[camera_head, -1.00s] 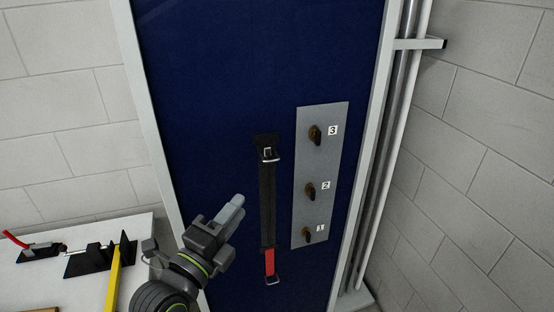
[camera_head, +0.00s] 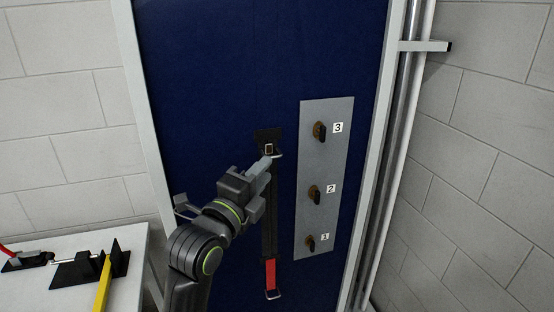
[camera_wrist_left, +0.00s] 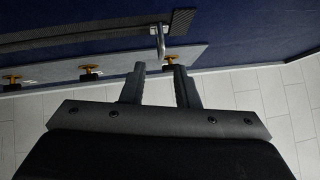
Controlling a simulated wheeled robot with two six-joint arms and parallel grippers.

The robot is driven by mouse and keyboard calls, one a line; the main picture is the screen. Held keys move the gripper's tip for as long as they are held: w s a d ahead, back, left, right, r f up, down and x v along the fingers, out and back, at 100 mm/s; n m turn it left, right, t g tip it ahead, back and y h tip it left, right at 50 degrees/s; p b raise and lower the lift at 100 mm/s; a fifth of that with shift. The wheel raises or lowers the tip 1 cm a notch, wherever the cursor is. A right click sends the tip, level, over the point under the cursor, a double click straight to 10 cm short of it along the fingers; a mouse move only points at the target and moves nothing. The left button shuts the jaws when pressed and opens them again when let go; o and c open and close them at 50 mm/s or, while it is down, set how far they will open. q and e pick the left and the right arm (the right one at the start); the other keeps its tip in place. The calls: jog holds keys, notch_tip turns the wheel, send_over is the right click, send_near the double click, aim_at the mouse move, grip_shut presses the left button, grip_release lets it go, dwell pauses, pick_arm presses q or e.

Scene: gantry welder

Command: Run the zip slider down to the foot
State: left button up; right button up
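A black zip strip (camera_head: 270,225) runs upright on the dark blue panel. The metal slider (camera_head: 269,149) sits near its top, on a black patch. In the left wrist view the slider's metal pull (camera_wrist_left: 159,41) sticks out from the strip (camera_wrist_left: 80,37). The strip's foot is a red section (camera_head: 270,273) with a metal loop below. My left gripper (camera_head: 268,163) is at the slider, covering part of the strip. In the left wrist view its fingers (camera_wrist_left: 159,69) are apart and empty, with the pull just beyond the gap. My right gripper is not in view.
A grey plate (camera_head: 322,225) with several numbered brown knobs is right of the strip. Pipes (camera_head: 390,160) run along the panel's right side. A white table (camera_head: 60,292) with clamps and a yellow bar stands at lower left.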

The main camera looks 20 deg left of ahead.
aim_at(276, 157)
pick_arm(q)
jog(key=x, duration=0.2)
jog(key=p+x, duration=0.1)
jog(key=x, duration=0.2)
jog(key=shift+r, duration=0.2)
jog(key=shift+w+d+p, duration=0.15)
jog(key=shift+w+p, duration=0.2)
jog(key=shift+w, duration=0.25)
grip_shut()
